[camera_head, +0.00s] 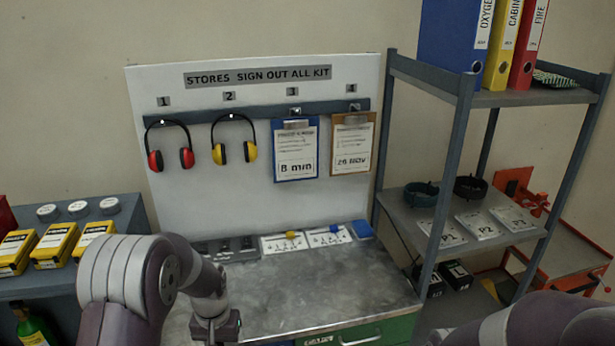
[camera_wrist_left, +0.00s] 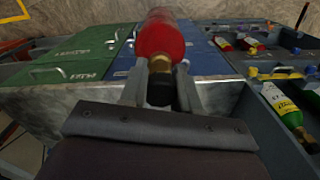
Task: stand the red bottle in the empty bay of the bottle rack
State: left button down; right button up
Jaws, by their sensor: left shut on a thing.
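My left gripper (camera_wrist_left: 160,88) is shut on the red bottle (camera_wrist_left: 162,38) in the left wrist view. The fingers are around its dark neck end, and the red body extends beyond them. A grey rack with dividers (camera_wrist_left: 262,128) is at the right of the wrist view, apart from the held bottle. It holds a green bottle (camera_wrist_left: 283,104) with a yellow label and red bottles (camera_wrist_left: 222,43) farther back. I cannot tell which bay is empty. My right gripper is outside both views.
A grey worktop (camera_head: 330,290) with green drawers (camera_head: 360,335) stands ahead. Its middle is clear; cards (camera_head: 284,243) lie along its back. A left shelf (camera_head: 100,268) holds yellow boxes (camera_head: 55,246), with a green bottle (camera_head: 33,325) below. A shelf post (camera_head: 450,170) rises at right.

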pick_arm(q)
notch_tip(320, 180, down, 9)
jog(key=s+b, duration=0.2)
jog(key=shift+s+a+f, duration=0.2)
